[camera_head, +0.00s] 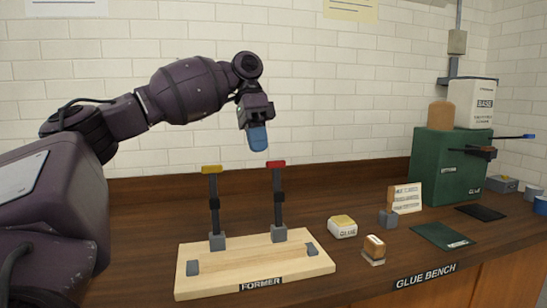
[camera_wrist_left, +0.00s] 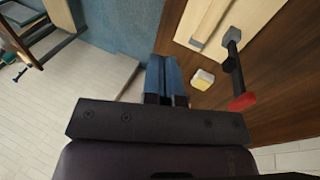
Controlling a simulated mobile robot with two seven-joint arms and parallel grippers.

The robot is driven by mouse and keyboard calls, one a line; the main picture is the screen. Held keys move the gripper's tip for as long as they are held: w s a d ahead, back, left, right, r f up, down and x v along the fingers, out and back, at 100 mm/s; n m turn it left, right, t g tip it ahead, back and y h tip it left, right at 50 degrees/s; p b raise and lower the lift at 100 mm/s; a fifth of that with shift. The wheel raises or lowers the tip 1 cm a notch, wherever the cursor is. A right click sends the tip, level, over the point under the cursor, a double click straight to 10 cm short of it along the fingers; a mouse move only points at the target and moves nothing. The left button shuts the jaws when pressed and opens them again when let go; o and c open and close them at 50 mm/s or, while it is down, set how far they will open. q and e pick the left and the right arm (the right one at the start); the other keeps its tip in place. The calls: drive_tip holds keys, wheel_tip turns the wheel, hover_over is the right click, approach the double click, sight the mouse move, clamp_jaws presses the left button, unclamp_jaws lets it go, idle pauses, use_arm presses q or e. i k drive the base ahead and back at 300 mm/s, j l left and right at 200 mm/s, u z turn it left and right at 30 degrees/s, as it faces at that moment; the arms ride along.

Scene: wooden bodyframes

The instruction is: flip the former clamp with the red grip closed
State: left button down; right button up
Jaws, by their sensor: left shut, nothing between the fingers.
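The wooden former board (camera_head: 250,270), labelled FORMER, lies on the bench. Two clamps stand on it with their levers upright. The clamp with the red grip (camera_head: 276,163) is the right one. The clamp with the yellow grip (camera_head: 211,169) is the left one. The red grip (camera_wrist_left: 243,101) also shows in the left wrist view, to the right of the fingers. My left gripper (camera_head: 258,140) points down with blue fingers shut and empty. In the head view it appears just above and slightly left of the red grip, apart from it. My right gripper is not in view.
On the bench right of the board are a yellow-topped glue tub (camera_head: 342,227), a small brush-like block (camera_head: 374,249) and a card in a holder (camera_head: 406,198). A green machine (camera_head: 450,165) stands at the right. A brick wall rises behind.

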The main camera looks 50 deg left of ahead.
sight(279, 196)
drive_tip(key=i+j, duration=0.35)
drive_tip(key=j, duration=0.15)
drive_tip(key=i+j, duration=0.4)
drive_tip(key=j, duration=0.1)
